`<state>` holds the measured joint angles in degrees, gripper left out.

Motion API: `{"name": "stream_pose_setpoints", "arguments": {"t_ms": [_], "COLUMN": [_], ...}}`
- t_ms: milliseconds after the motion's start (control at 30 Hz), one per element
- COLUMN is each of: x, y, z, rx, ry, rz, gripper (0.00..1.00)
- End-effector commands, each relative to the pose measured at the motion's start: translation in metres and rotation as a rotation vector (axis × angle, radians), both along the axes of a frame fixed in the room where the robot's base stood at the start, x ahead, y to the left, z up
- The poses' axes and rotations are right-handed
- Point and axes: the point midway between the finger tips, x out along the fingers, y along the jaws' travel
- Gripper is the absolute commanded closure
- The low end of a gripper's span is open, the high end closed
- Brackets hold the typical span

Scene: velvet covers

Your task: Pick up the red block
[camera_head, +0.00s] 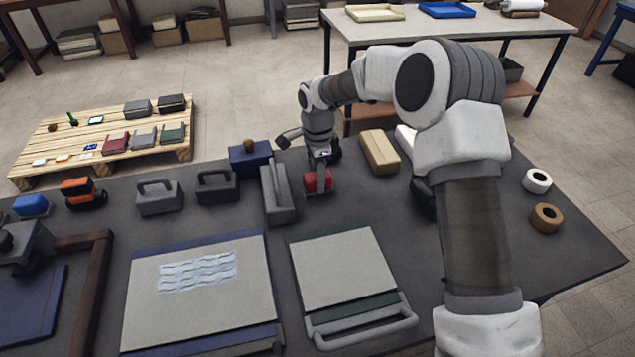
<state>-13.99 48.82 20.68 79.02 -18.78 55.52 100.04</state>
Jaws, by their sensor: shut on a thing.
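The red block (311,182) is at the back middle of the dark worktable (410,257). It is small, and the fingers partly hide it. My gripper (319,180) points down over it, shut on the red block. I cannot tell whether the block still touches the table or is just clear of it.
A grey handled tool (277,196) lies close left of my gripper, with a blue box (250,160) behind it. A tan block (379,151) is to the right. Two boards, a pale patterned one (150,321) and a plain one (343,268), lie in front. Tape rolls (546,217) sit far right.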

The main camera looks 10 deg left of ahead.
Motion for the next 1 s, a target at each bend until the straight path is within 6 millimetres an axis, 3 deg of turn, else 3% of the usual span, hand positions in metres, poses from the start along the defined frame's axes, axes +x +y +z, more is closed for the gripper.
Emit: {"name": "stream_pose_setpoints", "arguments": {"t_ms": [33,100,533,800,1000], "x": [0.0,0.0,0.0,0.001,-0.014], "y": [0.0,0.0,0.0,0.001,-0.042], "z": [0.0,0.0,0.006,0.046,0.069], "rx": [0.0,0.0,0.0,0.001,-0.002], "ry": [0.0,0.0,-0.001,-0.006,-0.003], "rz": [0.0,0.0,0.0,0.0,-0.004], "gripper": [0.89,1.0,1.0,1.0,1.0]}}
